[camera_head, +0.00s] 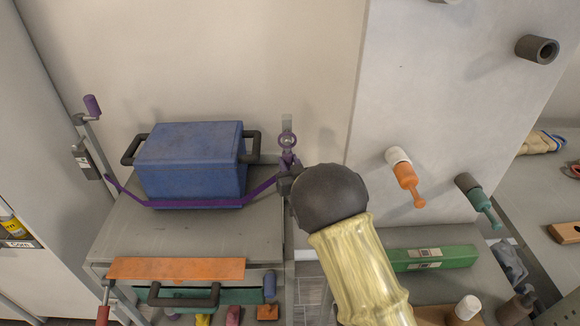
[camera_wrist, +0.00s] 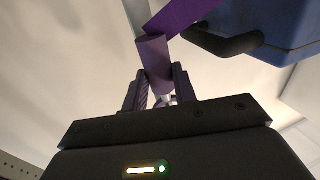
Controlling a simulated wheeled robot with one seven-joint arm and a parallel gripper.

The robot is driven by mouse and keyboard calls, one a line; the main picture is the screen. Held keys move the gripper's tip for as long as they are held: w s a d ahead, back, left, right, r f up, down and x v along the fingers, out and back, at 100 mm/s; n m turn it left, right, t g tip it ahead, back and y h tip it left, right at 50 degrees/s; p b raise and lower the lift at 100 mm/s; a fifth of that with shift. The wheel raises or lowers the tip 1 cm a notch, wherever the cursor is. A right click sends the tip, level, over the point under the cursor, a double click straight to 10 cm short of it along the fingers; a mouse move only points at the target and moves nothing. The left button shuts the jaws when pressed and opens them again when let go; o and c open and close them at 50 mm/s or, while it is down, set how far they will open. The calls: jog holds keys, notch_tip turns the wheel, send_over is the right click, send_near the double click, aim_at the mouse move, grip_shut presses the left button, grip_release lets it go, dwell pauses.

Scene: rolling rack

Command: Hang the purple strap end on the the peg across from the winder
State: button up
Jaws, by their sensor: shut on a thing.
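The purple strap (camera_head: 215,203) runs from the winder (camera_head: 84,160) on the rack's left side, across the front of the blue box, to the right side. Its purple strap end (camera_head: 287,157) has a ring and is at my gripper (camera_head: 290,172), beside a pale upright post (camera_head: 287,121) at the rack's right. In the wrist view my gripper (camera_wrist: 160,85) is shut on the strap end's purple cylinder (camera_wrist: 153,62), and the strap (camera_wrist: 185,14) leads away to the upper right. I cannot tell whether the ring is around the peg or in front of it.
The blue box (camera_head: 190,160) with black handles stands on the rack's grey top (camera_head: 125,225). An orange board (camera_head: 175,268) lies at the front. A white panel (camera_head: 430,130) with orange and green handles stands at right. My forearm covers the area right of the rack.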

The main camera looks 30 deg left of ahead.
jog(key=shift+w+a+f+b, duration=0.15)
jog(key=shift+w+f+b, duration=0.15)
jog(key=shift+b, duration=0.1)
dwell(0.3)
jog(key=o, duration=1.1)
jog(key=shift+r, duration=0.1)
